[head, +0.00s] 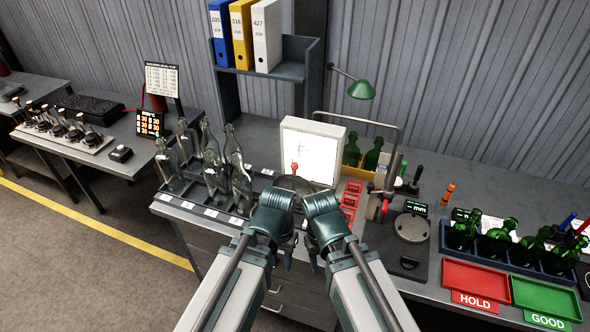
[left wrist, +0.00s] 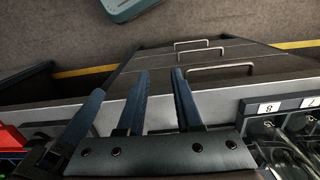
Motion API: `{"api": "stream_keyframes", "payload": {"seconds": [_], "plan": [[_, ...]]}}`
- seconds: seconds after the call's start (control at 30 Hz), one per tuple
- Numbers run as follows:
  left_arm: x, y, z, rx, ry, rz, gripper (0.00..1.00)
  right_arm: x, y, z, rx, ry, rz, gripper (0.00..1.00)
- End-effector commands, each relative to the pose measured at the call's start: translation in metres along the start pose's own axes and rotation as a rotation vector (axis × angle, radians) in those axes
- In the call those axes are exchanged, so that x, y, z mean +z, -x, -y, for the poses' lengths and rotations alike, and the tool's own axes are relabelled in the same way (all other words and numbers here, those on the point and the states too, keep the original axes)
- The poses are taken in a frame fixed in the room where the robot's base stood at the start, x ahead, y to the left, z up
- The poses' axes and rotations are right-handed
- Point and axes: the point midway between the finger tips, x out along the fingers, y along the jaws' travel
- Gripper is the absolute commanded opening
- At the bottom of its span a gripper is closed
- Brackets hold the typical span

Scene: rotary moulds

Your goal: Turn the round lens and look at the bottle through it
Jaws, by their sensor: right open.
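A dark round disc, likely the round lens (head: 295,184), sits in front of the lit white panel (head: 318,152), partly hidden by my wrists. A small red piece shows just above it. Several clear bottles (head: 240,185) stand upright in a numbered rack to its left. Which bottle is meant, I cannot tell. My left gripper (head: 288,258) is at the bench's front edge, below the disc; in the left wrist view its fingers (left wrist: 158,100) are apart with nothing between them. My right gripper (head: 315,260) is close beside it, open and apart from the disc.
Green bottles (head: 498,240) stand in a blue crate at the right, behind a red HOLD tray (head: 477,279) and a green GOOD tray (head: 545,298). A round gauge plate (head: 411,227) and a lamp (head: 361,90) are nearby. Drawer handles (left wrist: 220,69) lie below the bench edge.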

Motion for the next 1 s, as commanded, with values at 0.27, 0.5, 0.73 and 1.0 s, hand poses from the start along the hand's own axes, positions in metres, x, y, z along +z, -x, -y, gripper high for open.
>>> {"api": "stream_keyframes", "payload": {"seconds": [0.27, 0.5, 0.73, 1.0], "plan": [[-0.063, -0.005, 0.002, 0.521, -0.183, -0.295, 0.60, -0.003, -0.045, 0.004, 0.000, 0.000, 0.000, 0.50], [-0.113, 0.053, 0.058, 0.784, -0.303, -0.826, 0.60, -0.004, -0.075, 0.007, 0.000, -0.001, 0.000, 0.50], [-0.124, 0.108, 0.124, 0.807, -0.343, -1.249, 0.60, -0.005, -0.092, 0.009, 0.000, -0.001, 0.000, 0.50], [-0.122, 0.132, 0.151, 0.785, -0.349, -1.408, 0.60, -0.006, -0.096, 0.009, 0.000, -0.001, 0.000, 0.50]]}}
